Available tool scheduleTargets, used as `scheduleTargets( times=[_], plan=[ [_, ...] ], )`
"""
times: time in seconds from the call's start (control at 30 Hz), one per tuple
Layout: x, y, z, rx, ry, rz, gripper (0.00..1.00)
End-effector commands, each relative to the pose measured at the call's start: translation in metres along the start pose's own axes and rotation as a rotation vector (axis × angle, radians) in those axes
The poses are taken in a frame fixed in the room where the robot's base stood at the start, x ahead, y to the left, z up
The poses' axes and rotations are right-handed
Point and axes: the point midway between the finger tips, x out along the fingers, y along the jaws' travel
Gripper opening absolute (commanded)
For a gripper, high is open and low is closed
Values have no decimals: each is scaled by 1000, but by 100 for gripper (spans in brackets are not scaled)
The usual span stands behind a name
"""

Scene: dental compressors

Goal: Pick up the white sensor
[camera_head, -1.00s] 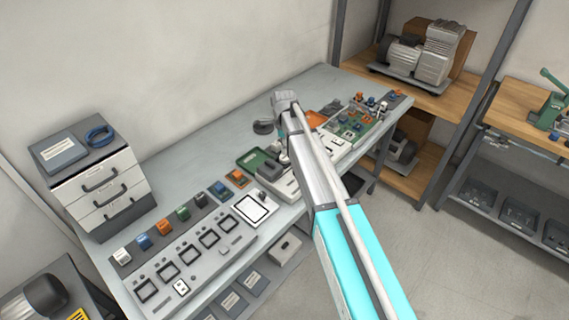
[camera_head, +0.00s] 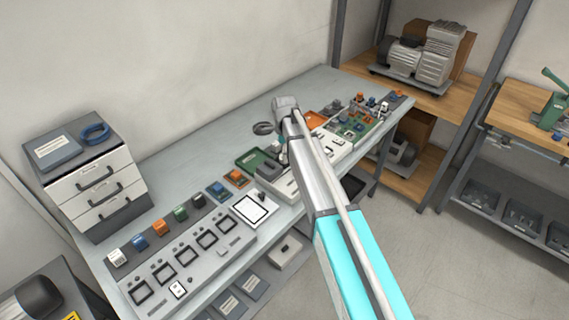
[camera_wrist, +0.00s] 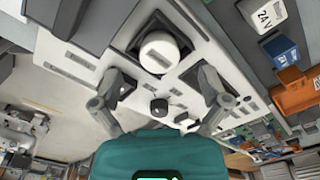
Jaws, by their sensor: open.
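In the wrist view, a round white part (camera_wrist: 158,51), which looks like the white sensor, sits in a dark square seat on a light grey panel (camera_wrist: 192,75). My gripper (camera_wrist: 161,84) is open. Its two fingers are spread on either side of the panel's middle, with the white part just beyond the gap between the tips. Nothing is between the fingers, and I cannot tell how far above the panel they are. In the head view my arm hides most of the gripper and this white part.
The grey bench (camera_head: 225,130) holds a drawer unit (camera_head: 95,175), a row of coloured modules on a dark strip (camera_head: 170,225), a green tray (camera_head: 250,160) and a circuit board (camera_head: 355,125). In the wrist view, blue (camera_wrist: 284,50) and orange (camera_wrist: 297,92) blocks stand at the right.

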Motion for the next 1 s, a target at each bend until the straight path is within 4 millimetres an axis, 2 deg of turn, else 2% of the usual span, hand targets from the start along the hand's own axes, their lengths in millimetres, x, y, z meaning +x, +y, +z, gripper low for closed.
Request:
scheduleTargets(
  times=[0.1, 0.3, 1.0],
  plan=[
    [14, 0, 1, -1, 0, 0, 95],
    [23, 0, 1, -1, 0, 0, 95],
    [24, 0, 1, -1, 0, 0, 93]
  ],
)
